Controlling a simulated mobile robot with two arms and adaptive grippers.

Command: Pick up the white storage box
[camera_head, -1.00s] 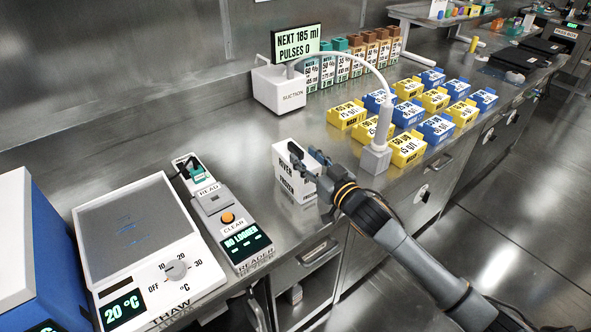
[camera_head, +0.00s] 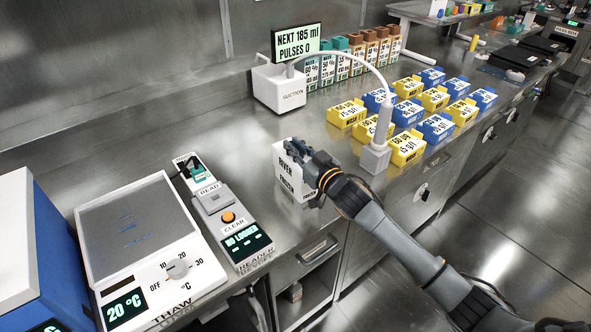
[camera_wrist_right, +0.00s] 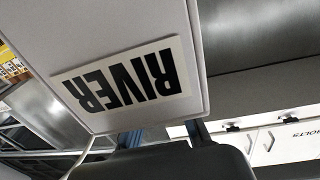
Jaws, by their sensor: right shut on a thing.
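The white storage box (camera_head: 284,172) stands upright on the steel bench, near its front edge. Its front carries the labels RIVER and FROZEN. My right gripper (camera_head: 304,160) is shut on the box at its upper right part, and its fingers cover part of the label side. In the right wrist view the box (camera_wrist_right: 120,25) fills the upper left, with its RIVER label upside down close to the camera. The fingertips are mostly hidden there. My left gripper is in neither view.
Left of the box are a reader (camera_head: 222,212) and a thaw plate (camera_head: 140,232). Behind it stands a suction unit (camera_head: 278,88), whose hose ends in a grey holder (camera_head: 375,158) to the right. Several yellow and blue boxes (camera_head: 408,147) sit further right.

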